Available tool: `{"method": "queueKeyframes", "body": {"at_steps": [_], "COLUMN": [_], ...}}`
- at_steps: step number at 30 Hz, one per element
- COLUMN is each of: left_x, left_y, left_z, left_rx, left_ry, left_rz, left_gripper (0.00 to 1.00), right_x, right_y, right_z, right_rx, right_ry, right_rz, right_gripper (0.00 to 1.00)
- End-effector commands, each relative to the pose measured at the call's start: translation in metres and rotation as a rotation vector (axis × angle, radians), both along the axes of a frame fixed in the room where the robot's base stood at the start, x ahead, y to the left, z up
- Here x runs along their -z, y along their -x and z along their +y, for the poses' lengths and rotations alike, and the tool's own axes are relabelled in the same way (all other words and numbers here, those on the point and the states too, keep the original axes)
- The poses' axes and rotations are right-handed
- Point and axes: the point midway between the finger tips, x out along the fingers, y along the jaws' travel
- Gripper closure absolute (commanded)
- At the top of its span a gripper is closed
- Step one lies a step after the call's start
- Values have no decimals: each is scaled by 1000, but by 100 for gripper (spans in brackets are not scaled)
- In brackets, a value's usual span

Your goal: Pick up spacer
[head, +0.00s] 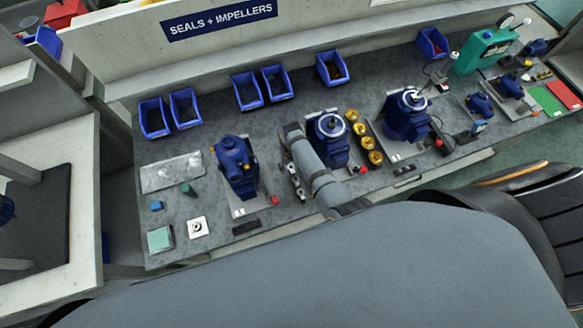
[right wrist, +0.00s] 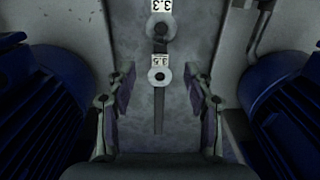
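Spacers show in the right wrist view as pale round rings with number tags, lying in a line on a dark strip. The nearer spacer (right wrist: 159,76) has a tag that reads 3.5, upside down. A farther spacer (right wrist: 165,29) lies above it by a tag reading 3.3. My right gripper (right wrist: 158,84) is open. Its two fingers stand apart on either side of the nearer spacer in the picture, with nothing between the pads. I cannot tell its height above the spacer. In the head view my right arm covers much of this spot. My left gripper is not in view.
Blue pumps flank the gripper closely: one left (head: 238,165) and one right (head: 330,140). Brass parts (head: 375,157) stand right of the second pump. Blue bins (head: 247,91) line the bench's back. The bench (head: 180,225) has some bare room at its front left.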

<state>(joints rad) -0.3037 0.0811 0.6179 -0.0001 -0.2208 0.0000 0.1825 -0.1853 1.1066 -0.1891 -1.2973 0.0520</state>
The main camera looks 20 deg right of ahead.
Motion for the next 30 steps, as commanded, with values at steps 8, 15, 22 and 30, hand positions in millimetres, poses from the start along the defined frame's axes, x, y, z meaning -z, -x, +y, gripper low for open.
{"method": "queueKeyframes", "body": {"at_steps": [8, 15, 22, 30], "left_x": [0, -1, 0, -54], "left_y": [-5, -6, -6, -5], "left_z": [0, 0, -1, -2], "left_rx": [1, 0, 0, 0], "left_ry": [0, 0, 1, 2], "left_rz": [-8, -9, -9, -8], "left_gripper": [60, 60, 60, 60], "right_x": [0, 0, -5, -55], "right_y": [0, 0, 0, 5], "right_z": [0, 0, 0, -3], "right_rx": [0, 0, 1, 0], "right_ry": [0, 0, 0, 1], "right_rz": [0, 0, -2, 1], "right_gripper": [86, 87, 87, 87]}}
